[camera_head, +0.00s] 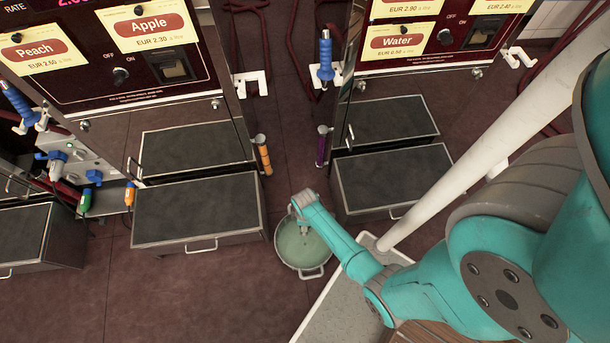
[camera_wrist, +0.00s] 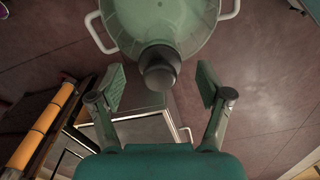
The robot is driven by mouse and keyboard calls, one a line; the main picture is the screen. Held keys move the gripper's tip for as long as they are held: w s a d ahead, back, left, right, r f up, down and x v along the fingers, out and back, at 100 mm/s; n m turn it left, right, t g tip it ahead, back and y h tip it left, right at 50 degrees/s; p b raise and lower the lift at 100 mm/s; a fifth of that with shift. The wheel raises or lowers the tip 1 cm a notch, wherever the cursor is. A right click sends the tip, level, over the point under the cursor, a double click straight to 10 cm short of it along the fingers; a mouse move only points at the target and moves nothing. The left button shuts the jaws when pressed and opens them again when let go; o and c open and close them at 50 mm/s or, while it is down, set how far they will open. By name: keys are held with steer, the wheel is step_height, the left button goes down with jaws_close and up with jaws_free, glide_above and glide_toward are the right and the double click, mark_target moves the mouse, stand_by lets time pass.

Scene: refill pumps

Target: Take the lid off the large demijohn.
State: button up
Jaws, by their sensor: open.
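The large demijohn (camera_head: 291,252) is a round, pale green vessel with light handles, standing on the floor in the middle of the head view. Its green body also shows at the top of the wrist view (camera_wrist: 190,18), with a white handle at each side. The lid (camera_wrist: 159,66) is a dark grey cap on the neck, in place. My gripper (camera_head: 303,227) is over the demijohn. In the wrist view my gripper (camera_wrist: 162,86) is open, one finger left and one right of the lid, with visible gaps. My arm hides part of the demijohn in the head view.
A pump cabinet with a dark-topped step (camera_head: 197,208) stands left of the demijohn, and another step (camera_head: 385,180) stands right behind it. An orange-handled nozzle (camera_head: 264,156) and a purple one (camera_head: 322,148) hang between the cabinets. Open floor (camera_head: 220,295) lies in front and left.

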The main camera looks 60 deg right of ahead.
steer(key=shift+f, duration=0.9)
steer(key=c, duration=0.9)
steer(key=shift+c, duration=0.3)
